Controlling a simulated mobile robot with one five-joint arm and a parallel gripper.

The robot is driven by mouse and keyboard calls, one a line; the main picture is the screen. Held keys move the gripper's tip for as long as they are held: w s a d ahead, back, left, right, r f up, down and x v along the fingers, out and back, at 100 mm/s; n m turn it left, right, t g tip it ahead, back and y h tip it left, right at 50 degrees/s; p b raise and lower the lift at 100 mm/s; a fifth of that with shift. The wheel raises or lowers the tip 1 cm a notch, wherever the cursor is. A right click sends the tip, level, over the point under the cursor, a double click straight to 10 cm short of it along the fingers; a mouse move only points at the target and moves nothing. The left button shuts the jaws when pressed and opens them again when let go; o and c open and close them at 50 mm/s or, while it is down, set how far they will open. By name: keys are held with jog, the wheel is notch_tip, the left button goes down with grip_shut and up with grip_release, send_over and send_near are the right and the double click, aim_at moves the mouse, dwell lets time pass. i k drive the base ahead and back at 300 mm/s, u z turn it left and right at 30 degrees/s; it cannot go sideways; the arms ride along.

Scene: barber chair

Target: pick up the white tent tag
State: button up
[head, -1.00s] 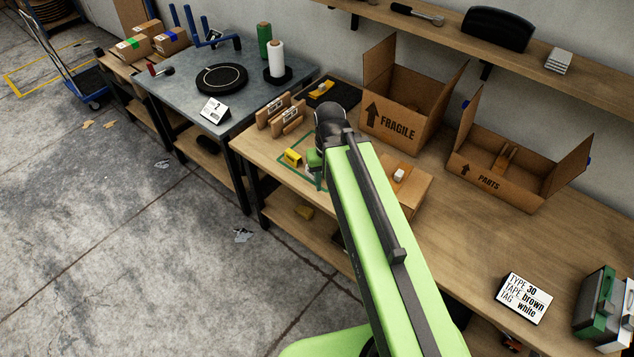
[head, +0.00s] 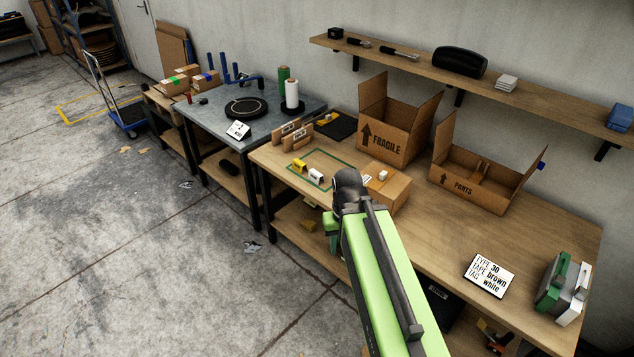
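The white tent tag (head: 316,176) stands on the wooden workbench, inside a green outlined rectangle (head: 330,186). A yellow tent tag (head: 299,166) stands just left of it. My gripper (head: 331,233) is at the end of my green arm, in front of the bench's near edge and below the white tag in the picture. It is apart from the tag. The dark wrist hides most of it, so only a bit of green shows and its opening cannot be made out.
A cardboard box with a white item on top (head: 393,187) sits right of the tags. Wooden holders (head: 297,134) stand at the left.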

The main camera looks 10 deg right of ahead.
aim_at(314, 176)
jog(key=u, duration=0.55)
jog(key=i, duration=1.2)
jog(key=u, duration=0.65)
jog(key=i, duration=0.35)
jog(key=u, duration=0.5)
jog(key=k, duration=0.85)
jog(key=u, duration=0.15)
jog(key=i, duration=0.9)
jog(key=z, duration=0.05)
